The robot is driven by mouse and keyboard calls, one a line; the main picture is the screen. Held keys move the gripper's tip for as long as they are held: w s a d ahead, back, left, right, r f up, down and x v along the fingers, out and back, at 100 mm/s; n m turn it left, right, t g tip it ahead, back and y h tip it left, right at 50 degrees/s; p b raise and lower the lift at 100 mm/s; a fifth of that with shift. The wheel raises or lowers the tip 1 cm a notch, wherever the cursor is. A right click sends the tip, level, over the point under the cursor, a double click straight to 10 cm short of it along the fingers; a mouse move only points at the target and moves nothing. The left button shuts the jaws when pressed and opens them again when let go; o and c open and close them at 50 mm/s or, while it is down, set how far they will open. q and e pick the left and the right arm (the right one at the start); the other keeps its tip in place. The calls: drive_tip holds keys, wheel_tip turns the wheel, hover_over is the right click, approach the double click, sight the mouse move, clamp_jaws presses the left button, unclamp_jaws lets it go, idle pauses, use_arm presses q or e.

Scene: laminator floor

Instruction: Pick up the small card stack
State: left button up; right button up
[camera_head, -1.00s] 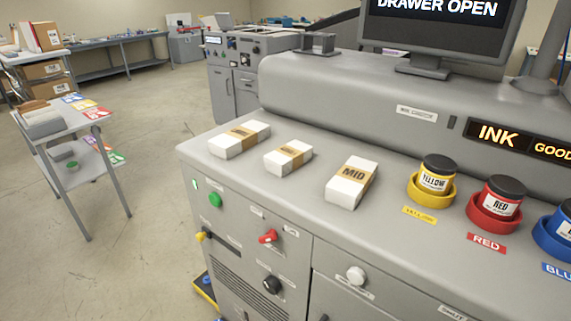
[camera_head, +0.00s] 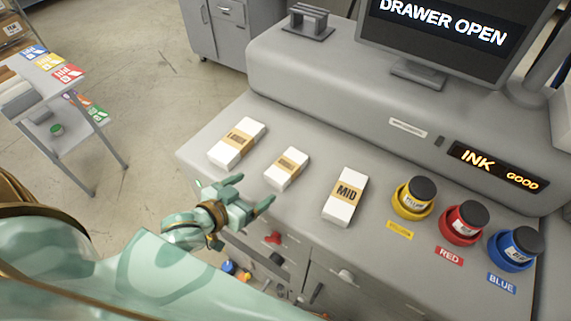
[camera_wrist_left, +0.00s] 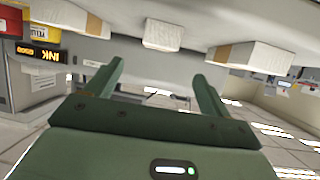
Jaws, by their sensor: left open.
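Three white card stacks with tan bands lie in a row on the grey machine top. The small card stack (camera_head: 287,168) is the middle one; its band's lettering is too small to read. It also shows in the left wrist view (camera_wrist_left: 163,35), upside down and ahead of the fingers. The stack marked MID (camera_head: 345,197) is on its right and the largest stack (camera_head: 237,144) on its left. My left gripper (camera_head: 250,192) is open and empty at the machine's front edge, just left of and nearer than the small stack, apart from it. My right gripper is out of view.
Yellow (camera_head: 413,198), red (camera_head: 464,222) and blue (camera_head: 514,249) ink jars stand in cups at the right. A monitor (camera_head: 440,30) reading DRAWER OPEN stands behind on the raised housing. A side table (camera_head: 70,115) with coloured cards stands at the left. Bare floor lies between.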

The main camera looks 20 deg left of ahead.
sight(282, 170)
use_arm(q)
drive_tip(key=x, duration=0.8)
drive_tip(key=shift+f, duration=0.1)
drive_tip(key=x, duration=0.5)
drive_tip(key=shift+w+d, duration=0.15)
drive_tip(key=shift+w, duration=0.2)
drive_tip(key=shift+s, duration=0.15)
drive_tip(key=shift+c, duration=0.6)
drive_tip(key=c, duration=1.1)
